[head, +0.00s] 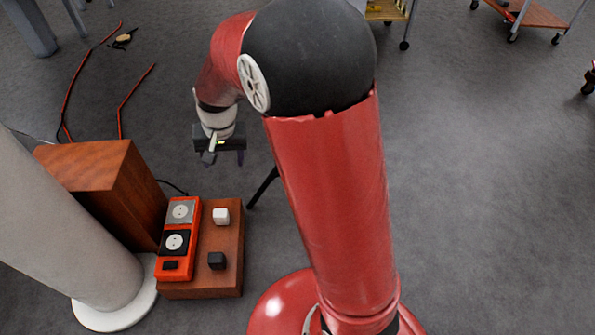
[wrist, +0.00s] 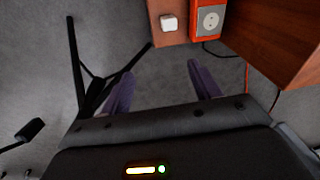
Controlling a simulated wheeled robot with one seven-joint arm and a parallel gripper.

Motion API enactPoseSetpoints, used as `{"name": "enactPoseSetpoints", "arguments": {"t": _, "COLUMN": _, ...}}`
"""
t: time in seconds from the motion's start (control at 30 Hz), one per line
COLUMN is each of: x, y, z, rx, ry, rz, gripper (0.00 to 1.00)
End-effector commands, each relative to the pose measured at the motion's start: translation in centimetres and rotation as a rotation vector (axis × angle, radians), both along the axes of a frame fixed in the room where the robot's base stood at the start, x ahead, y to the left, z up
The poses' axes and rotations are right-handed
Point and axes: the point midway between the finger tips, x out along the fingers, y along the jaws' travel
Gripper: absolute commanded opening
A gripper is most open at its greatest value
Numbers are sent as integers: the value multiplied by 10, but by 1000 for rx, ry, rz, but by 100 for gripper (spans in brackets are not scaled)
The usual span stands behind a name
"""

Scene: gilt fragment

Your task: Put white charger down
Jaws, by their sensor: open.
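The white charger (head: 221,216) is a small white block standing on the brown wooden board (head: 228,282), to the right of the orange socket strip. It also shows in the wrist view (wrist: 169,23), near the top, beyond my fingertips. My gripper (head: 222,158) hangs in the air beyond the far end of the board. In the wrist view its two purple-grey fingers (wrist: 158,75) are spread apart with only floor between them. It is open, empty and apart from the charger.
The orange socket strip (head: 169,248) has a grey socket and a black socket. A black charger (head: 216,260) stands on the board nearer my base. A wooden box (head: 95,170) and a pale column (head: 60,215) are at left. Red cables lie on the floor.

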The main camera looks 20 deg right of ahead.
Motion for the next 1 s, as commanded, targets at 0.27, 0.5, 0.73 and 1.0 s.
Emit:
{"name": "enactPoseSetpoints", "arguments": {"t": 0.27, "x": -93, "y": -55, "z": 106, "rx": -12, "ry": -174, "rz": 101, "gripper": 62}}
{"name": "enactPoseSetpoints", "arguments": {"t": 0.5, "x": -179, "y": -88, "z": 141, "rx": -95, "ry": -302, "rz": 177, "gripper": 62}}
{"name": "enactPoseSetpoints", "arguments": {"t": 0.73, "x": -219, "y": -99, "z": 143, "rx": -156, "ry": -357, "rz": 211, "gripper": 62}}
{"name": "enactPoseSetpoints", "arguments": {"t": 1.0, "x": -223, "y": -100, "z": 143, "rx": -164, "ry": -362, "rz": 214, "gripper": 62}}
